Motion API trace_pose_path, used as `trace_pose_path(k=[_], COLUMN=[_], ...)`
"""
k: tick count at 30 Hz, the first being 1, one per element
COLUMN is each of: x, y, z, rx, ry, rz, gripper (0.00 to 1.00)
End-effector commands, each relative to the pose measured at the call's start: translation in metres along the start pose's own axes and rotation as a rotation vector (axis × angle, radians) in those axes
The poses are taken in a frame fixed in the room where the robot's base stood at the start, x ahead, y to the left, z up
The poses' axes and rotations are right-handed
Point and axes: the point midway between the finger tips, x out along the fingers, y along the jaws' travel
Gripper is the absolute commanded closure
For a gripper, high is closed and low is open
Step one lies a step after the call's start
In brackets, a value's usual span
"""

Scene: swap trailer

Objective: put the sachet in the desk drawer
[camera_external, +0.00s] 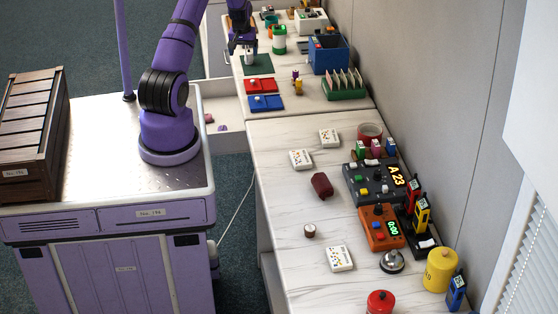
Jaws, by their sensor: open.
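My gripper (243,50) is dark and points down over the far desk, near the green mat (262,66). It is open; a small pale item (250,57) shows beside its fingertips, and I cannot tell whether they touch. A white desk drawer (222,88) stands pulled out on the left of the desk, partly behind my arm. Small pinkish items (222,128) show low inside it. I cannot pick out the sachet for certain; a dark red, pouch-like thing (321,186) lies on the near desk.
White dotted packs (300,159) lie on the near desk. Red (260,86) and blue (266,103) trays, a blue box (328,55) and a green rack (345,88) crowd the far desk. Consoles (380,229) line the wall side. A wooden crate (30,130) stands at left.

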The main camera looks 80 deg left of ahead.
Motion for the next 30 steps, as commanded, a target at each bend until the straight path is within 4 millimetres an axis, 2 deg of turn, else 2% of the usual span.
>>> trace_pose_path(k=[1, 6, 11, 15, 22, 26, 30], x=[-0.028, -0.106, -0.175, -0.23, -0.307, -0.343, -0.374], y=[0.024, 0.089, 0.138, 0.172, 0.202, 0.206, 0.2], z=[0.006, 0.042, 0.089, 0.139, 0.231, 0.285, 0.343], rx=[0.043, 0.175, 0.297, 0.405, 0.583, 0.681, 0.787], ry=[0.016, 0.047, 0.078, 0.104, 0.146, 0.17, 0.196], rz=[0.008, 0.032, 0.057, 0.081, 0.121, 0.146, 0.175], gripper=[0.16, 0.16, 0.16, 0.16, 0.16, 0.16, 0.16])
